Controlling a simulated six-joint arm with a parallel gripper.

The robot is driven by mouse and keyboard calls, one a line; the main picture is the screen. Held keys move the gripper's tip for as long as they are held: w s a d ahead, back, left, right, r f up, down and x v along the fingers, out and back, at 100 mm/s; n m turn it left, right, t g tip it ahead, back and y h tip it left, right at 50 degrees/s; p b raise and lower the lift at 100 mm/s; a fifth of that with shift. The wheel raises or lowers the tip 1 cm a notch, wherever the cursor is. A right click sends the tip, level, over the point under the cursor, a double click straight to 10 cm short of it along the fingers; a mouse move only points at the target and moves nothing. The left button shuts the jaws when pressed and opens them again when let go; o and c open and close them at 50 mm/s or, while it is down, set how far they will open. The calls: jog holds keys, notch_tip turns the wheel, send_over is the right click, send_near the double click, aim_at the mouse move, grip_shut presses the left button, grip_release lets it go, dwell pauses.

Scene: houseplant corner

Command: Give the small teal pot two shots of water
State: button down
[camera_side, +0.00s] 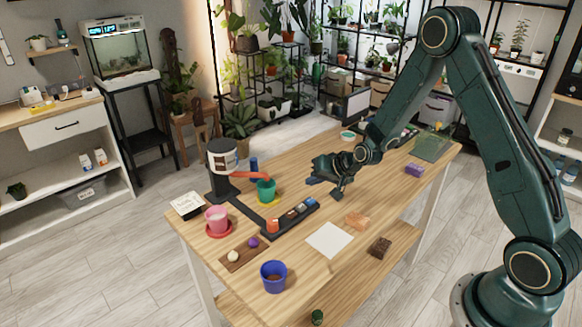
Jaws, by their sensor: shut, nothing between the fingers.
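The small teal pot (266,191) stands on a yellow saucer (275,201) at the left middle of the table. It sits under the orange spout of a water dispenser (222,160) with a clear-sided tank and dark stand. A dark button panel (268,238) runs in front of the pot, with an orange button (272,226), darker ones in the middle and a blue button (309,201) at its right end. My gripper (326,188) is shut and empty above the table, just right of and above the blue end. Any water in the pot cannot be made out.
A pink pot (216,217) on a red saucer, a blue pot (273,280) and a brown board (236,258) with two small round things stand at the front left.

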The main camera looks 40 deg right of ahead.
aim_at(313, 201)
jog(key=shift+r, duration=0.7)
jog(key=shift+r, duration=0.1)
dwell(2.0)
notch_tip(313, 201, up, 4)
jog(key=shift+f, duration=0.2)
jog(key=shift+f, duration=0.1)
dwell(0.4)
jog(key=shift+f, duration=4.3)
jog(key=shift+f, duration=0.55)
